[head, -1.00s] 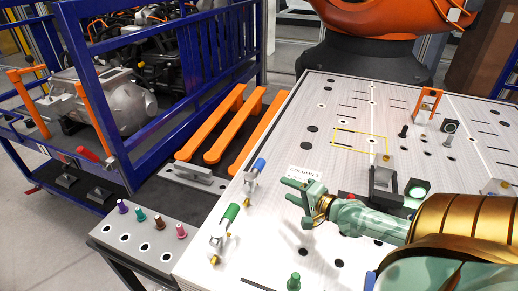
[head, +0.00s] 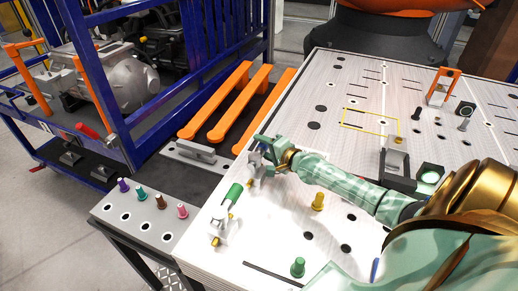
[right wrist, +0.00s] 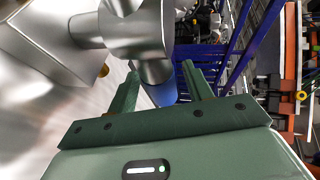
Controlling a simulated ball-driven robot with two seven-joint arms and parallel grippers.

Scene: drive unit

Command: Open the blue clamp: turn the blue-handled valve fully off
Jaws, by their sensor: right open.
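The blue-handled valve (head: 251,166) stands near the left edge of the metal table. In the head view my right gripper covers its blue handle and only part of its grey body shows. In the right wrist view the blue handle (right wrist: 163,93) lies between the two fingers, below a large grey metal body. My right gripper (head: 258,143) is open around the handle; I cannot tell whether a finger touches it. It also shows in the right wrist view (right wrist: 160,73). My left gripper is in neither view.
A green-handled valve (head: 234,192) stands in front of the blue one. A side shelf (head: 145,225) holds several coloured pegs. Orange bars (head: 240,95) lie beyond the table's left edge.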

